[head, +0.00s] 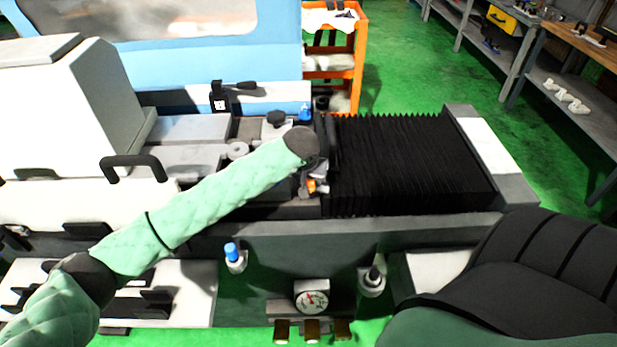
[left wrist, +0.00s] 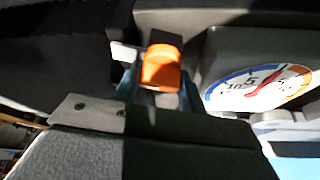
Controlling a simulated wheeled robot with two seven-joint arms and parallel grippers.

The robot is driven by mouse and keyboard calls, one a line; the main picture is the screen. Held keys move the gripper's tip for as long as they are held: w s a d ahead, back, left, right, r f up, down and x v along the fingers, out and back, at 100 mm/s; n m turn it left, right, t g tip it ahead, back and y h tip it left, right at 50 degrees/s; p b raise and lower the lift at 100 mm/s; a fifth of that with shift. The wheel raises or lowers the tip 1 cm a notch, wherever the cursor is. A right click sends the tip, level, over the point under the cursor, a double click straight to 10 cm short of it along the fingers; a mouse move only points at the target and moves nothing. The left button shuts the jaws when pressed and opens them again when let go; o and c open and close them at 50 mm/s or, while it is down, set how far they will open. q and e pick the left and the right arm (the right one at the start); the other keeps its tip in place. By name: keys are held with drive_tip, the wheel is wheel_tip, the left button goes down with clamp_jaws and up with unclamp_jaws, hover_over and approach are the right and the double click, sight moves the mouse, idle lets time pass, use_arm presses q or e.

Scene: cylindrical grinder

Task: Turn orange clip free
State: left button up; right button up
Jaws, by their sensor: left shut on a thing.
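The orange clip (left wrist: 162,67) is in the upper middle of the left wrist view, between the fingers of my left gripper (left wrist: 158,92). The gripper is shut on it. In the head view a small patch of the orange clip (head: 311,186) shows just below the end of my left arm, beside the black bellows. My left gripper (head: 318,180) is there too, mostly hidden by my own wrist. My right gripper is not in view.
A dial gauge (left wrist: 262,86) is close to the right of the clip in the left wrist view. Black bellows (head: 410,165) lie to the right in the head view. A blue-capped fitting (head: 233,257) and another gauge (head: 311,297) are on the machine's front.

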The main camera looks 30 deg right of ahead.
use_arm(q)
drive_tip(key=shift+m+g, duration=0.3)
drive_tip(key=shift+m, duration=0.6)
drive_tip(key=m+g+h, duration=0.1)
drive_tip(key=m, duration=0.1)
drive_tip(key=shift+m, duration=0.4)
drive_tip(key=m+g, duration=0.1)
drive_tip(key=m, duration=0.1)
drive_tip(key=shift+m, duration=0.3)
drive_tip(key=shift+m+g, duration=0.4)
drive_tip(key=shift+m, duration=0.6)
drive_tip(key=shift+f+m+g, duration=0.1)
drive_tip(key=shift+m+g, duration=0.2)
drive_tip(key=shift+m, duration=0.5)
drive_tip(key=shift+m+g+b, duration=0.3)
drive_tip(key=shift+m+b, duration=0.2)
drive_tip(key=shift+m, duration=0.3)
drive_tip(key=shift+m+g+b, duration=0.4)
drive_tip(key=shift+m+b, duration=0.05)
drive_tip(key=shift+m, duration=0.75)
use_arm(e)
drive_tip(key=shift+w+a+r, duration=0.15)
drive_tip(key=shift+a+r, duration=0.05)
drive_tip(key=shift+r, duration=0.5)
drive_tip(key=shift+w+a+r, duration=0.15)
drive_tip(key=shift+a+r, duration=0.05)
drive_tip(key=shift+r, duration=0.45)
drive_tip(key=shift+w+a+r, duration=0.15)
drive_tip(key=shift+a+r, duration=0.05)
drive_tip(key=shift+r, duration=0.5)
